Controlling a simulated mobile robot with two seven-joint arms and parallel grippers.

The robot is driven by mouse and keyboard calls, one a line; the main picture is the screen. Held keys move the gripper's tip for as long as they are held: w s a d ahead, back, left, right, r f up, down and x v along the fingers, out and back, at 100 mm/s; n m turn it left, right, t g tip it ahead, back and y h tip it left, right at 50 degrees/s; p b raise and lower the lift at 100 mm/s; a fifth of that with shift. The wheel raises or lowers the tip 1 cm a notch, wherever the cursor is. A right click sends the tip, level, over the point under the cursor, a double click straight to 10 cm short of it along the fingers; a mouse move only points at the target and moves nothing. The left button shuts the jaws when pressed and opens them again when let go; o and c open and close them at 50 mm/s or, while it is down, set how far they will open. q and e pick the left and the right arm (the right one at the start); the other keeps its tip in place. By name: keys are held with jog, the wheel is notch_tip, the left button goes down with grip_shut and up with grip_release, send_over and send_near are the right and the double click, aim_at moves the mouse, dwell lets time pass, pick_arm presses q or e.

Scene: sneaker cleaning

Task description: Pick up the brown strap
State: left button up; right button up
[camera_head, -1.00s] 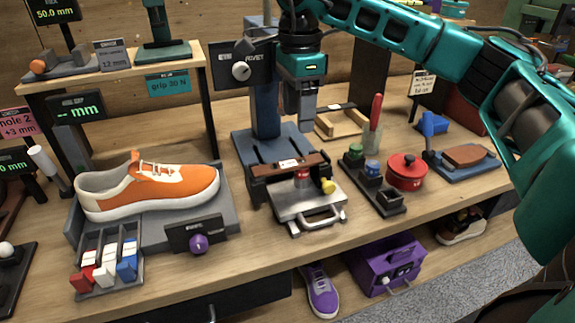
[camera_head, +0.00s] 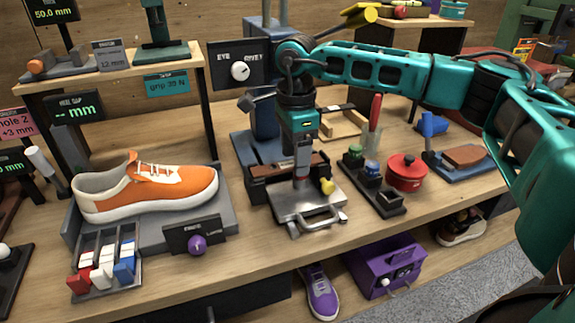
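The brown strap (camera_head: 268,170) lies across the dark holder of the eyelet press at the middle of the bench. In the head view my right gripper (camera_head: 302,172) points straight down over the strap's middle and covers part of it. The fingertips overlap the strap in the picture; I cannot tell whether they touch it or whether they are open or shut. My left gripper is not in view.
A metal tray (camera_head: 318,212) with a handle and a yellow knob (camera_head: 327,186) sits in front of the strap. An orange sneaker (camera_head: 150,192) stands left on a grey block. A red round tin (camera_head: 406,174) and a dark tool rack (camera_head: 388,204) stand to the right.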

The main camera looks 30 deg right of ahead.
jog(key=c, duration=1.1)
jog(key=shift+r, duration=0.15)
